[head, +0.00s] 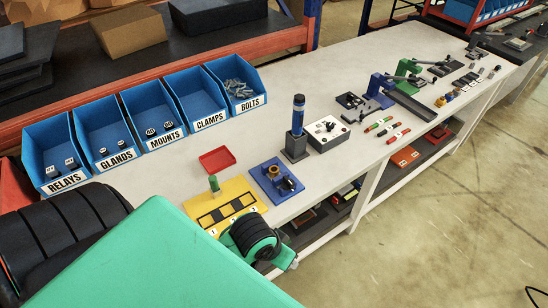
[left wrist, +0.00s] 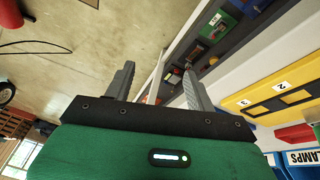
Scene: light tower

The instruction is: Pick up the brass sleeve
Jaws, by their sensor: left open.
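A small brass-coloured ring-shaped part (head: 273,170) sits on the blue fixture (head: 264,189) near the front edge of the white bench; it may be the brass sleeve. Another small brass-coloured piece (head: 440,101) stands farther along the bench; I cannot tell which is the sleeve. My left gripper (left wrist: 158,72) is open and empty in the left wrist view, its fingers pointing toward the floor and the bench's side. No brass part is clear in that view. In the head view my own arm covers the lower foreground and the left fingers are hidden. My right gripper is not in view.
A yellow board (head: 221,204) with a green cylinder (head: 213,184) lies left of the blue fixture, near a red tray (head: 217,160). A dark blue upright cylinder (head: 298,115) and a white control box (head: 327,132) stand to the right. Blue bins (head: 55,150) line the back.

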